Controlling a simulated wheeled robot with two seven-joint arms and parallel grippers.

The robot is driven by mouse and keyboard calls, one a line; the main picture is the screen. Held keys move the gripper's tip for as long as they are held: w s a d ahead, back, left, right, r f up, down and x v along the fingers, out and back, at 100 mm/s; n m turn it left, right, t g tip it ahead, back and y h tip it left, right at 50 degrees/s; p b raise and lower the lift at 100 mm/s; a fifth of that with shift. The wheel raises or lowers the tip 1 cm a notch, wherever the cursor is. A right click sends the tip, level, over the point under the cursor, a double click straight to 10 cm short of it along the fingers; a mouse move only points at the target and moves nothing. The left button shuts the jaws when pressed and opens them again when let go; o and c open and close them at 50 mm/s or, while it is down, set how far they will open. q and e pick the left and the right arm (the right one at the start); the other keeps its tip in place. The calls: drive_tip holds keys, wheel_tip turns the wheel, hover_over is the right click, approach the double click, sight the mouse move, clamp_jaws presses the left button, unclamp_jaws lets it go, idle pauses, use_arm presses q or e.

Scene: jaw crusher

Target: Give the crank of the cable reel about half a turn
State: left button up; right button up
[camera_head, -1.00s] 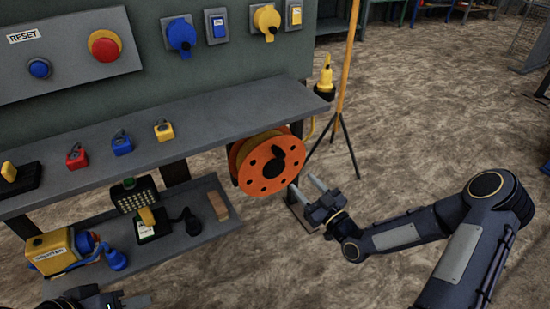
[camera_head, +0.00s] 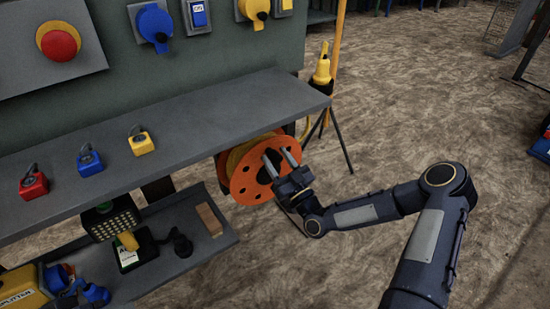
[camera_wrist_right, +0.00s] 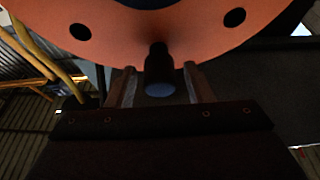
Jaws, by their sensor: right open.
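The orange cable reel (camera_head: 245,182) hangs under the right end of the grey shelf, its round face toward me. My right gripper (camera_head: 279,162) is at the front of the reel, with its two fingers open and overlapping the reel face in the head view. In the right wrist view the dark crank handle (camera_wrist_right: 158,72) sticks out from the orange reel face (camera_wrist_right: 190,38), between the two open fingers (camera_wrist_right: 158,88). I cannot tell whether the fingers touch it. In the head view the gripper hides most of the crank. My left gripper is not in view.
The grey shelf (camera_head: 200,135) carries red, blue and yellow padlocks (camera_head: 140,143). A lower shelf (camera_head: 190,265) holds a wooden block (camera_head: 208,220) and a black box.

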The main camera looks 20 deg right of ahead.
drive_tip(key=shift+w+a+r, duration=0.2)
drive_tip(key=shift+w+r, duration=0.05)
drive_tip(key=shift+w, duration=0.25)
clamp_jaws()
drive_tip(key=shift+d, duration=0.1)
